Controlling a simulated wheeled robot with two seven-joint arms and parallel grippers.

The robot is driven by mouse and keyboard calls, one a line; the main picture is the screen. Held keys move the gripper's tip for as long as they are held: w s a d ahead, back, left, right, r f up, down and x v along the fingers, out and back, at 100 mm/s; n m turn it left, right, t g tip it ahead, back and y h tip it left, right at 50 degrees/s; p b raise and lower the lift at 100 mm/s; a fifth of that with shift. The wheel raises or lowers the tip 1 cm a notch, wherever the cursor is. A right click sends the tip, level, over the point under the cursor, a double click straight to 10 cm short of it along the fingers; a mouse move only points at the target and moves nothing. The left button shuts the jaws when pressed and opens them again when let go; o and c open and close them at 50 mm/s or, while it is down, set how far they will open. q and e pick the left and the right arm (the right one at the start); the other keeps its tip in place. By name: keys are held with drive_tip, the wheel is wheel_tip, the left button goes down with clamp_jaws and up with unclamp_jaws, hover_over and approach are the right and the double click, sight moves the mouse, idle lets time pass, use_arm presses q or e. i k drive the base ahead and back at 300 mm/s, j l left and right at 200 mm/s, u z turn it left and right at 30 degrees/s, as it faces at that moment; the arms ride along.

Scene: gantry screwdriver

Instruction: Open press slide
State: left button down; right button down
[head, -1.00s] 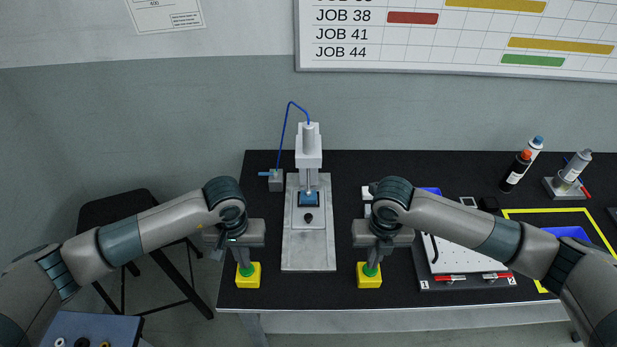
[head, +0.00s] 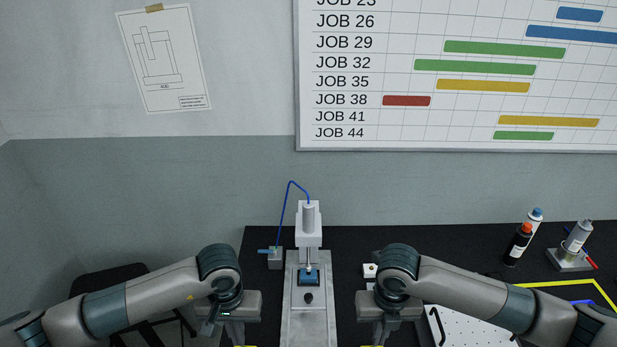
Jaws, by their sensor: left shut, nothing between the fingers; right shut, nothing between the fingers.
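The press (head: 308,222) stands upright at the back middle of the bench, with a blue hose at its top. Its slide (head: 307,312) is a grey plate with a black knob (head: 308,298), on a long pale base (head: 326,330). A blue part (head: 309,277) sits on it under the press head. My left gripper (head: 239,335) points down left of the base, and my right gripper (head: 371,335) points down right of it. Both are shut and empty, apart from the slide and knob. Only thin yellow edges of the two button boxes show at the bottom; the green buttons are hidden.
A small grey block with a blue lever (head: 275,258) stands left of the press. Bottles (head: 518,245) and a can in a holder (head: 578,238) stand at the right. A white perforated board (head: 462,328) lies right of my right gripper. A dark stool is at the left.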

sight(303, 296)
drive_tip(key=k, duration=1)
